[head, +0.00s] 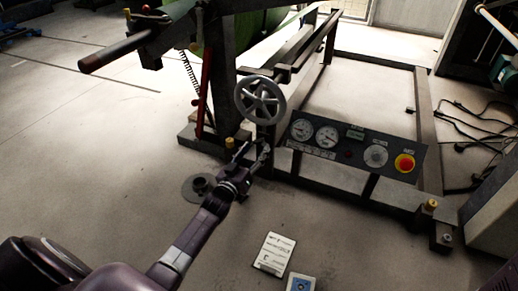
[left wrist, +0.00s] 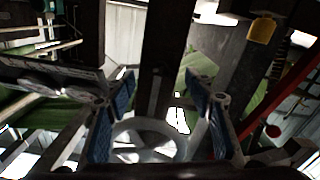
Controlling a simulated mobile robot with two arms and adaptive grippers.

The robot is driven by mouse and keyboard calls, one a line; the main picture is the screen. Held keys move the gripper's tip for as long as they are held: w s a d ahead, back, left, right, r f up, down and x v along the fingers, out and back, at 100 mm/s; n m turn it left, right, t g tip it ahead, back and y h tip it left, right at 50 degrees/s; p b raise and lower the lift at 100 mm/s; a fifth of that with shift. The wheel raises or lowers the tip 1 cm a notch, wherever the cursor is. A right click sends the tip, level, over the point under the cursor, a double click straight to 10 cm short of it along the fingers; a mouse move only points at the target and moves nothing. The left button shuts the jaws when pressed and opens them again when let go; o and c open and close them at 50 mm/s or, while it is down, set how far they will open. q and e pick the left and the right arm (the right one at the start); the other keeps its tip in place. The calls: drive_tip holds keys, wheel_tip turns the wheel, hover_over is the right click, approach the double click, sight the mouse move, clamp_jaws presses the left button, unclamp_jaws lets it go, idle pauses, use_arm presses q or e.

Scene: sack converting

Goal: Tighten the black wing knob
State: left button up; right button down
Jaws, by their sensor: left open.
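I cannot make out a black wing knob for certain in either view. My left gripper (head: 253,154) is open, just below the grey handwheel (head: 261,100) and at the left end of the dark gauge panel (head: 345,146). In the left wrist view, the blue-padded fingers of my left gripper (left wrist: 161,95) stand wide apart with nothing held between them. The pale handwheel (left wrist: 147,143) shows low in that view, behind the gap between the fingers. My right gripper is not in view.
The panel carries two dials, a grey knob (head: 376,156) and a red button (head: 405,163) on yellow. A dark post (head: 222,75) and a red lever (head: 205,85) stand left of the handwheel. A dark round disc (head: 199,187) and a white sheet (head: 273,254) lie on the floor.

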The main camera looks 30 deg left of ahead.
sight(259, 145)
use_arm(q)
drive_tip(key=shift+w+a+b, duration=0.1)
drive_tip(key=shift+w+b, duration=0.75)
drive_tip(key=shift+w, duration=1)
drive_tip(key=shift+c, duration=0.2)
drive_tip(key=c, duration=1)
